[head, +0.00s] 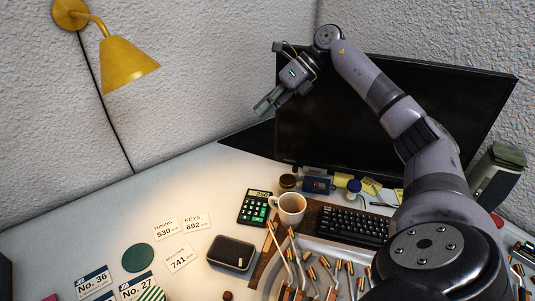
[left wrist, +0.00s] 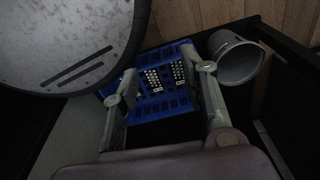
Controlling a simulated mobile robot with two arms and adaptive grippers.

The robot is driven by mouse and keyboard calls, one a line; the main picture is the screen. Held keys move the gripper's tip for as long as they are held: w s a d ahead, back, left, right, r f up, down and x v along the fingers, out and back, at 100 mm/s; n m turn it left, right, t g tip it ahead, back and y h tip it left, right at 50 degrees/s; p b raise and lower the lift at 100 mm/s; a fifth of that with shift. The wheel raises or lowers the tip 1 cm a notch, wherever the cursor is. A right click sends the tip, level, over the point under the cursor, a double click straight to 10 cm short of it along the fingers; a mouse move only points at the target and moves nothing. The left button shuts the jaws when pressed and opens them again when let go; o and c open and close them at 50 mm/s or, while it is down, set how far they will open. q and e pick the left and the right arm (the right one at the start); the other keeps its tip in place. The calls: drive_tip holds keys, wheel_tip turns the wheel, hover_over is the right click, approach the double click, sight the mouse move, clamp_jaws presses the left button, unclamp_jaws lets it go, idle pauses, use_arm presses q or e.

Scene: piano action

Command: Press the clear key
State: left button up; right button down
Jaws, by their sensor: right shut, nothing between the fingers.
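The calculator (head: 255,207) lies on the desk in the head view, left of the white mug. It is dark with green keys, and its lit display seems to read 250. The keys are too small to tell which one is clear. My right gripper (head: 264,106) is shut and empty, raised well above the desk in front of the monitor's left side, above and apart from the calculator. My left gripper (left wrist: 167,72) shows only in the left wrist view. Its two fingers are apart with nothing held between them, and the calculator is not in that view.
A white mug (head: 290,208) stands just right of the calculator. A black case (head: 231,252), cards (head: 181,259) and a green disc (head: 138,257) lie nearer. The keyboard (head: 352,226) is to the right. The left wrist view shows a blue crate (left wrist: 150,108) and a grey bin (left wrist: 236,58).

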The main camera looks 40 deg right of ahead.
use_arm(q)
drive_tip(key=w+d+f+t+b, duration=0.1)
drive_tip(key=w+f+b, duration=0.3)
drive_tip(key=w+b, duration=0.7)
drive_tip(key=b, duration=1)
drive_tip(key=shift+w+d+f+b, duration=0.2)
drive_tip(key=shift+d+b, duration=0.1)
drive_tip(key=shift+d, duration=0.1)
drive_tip(key=shift+r, duration=0.15)
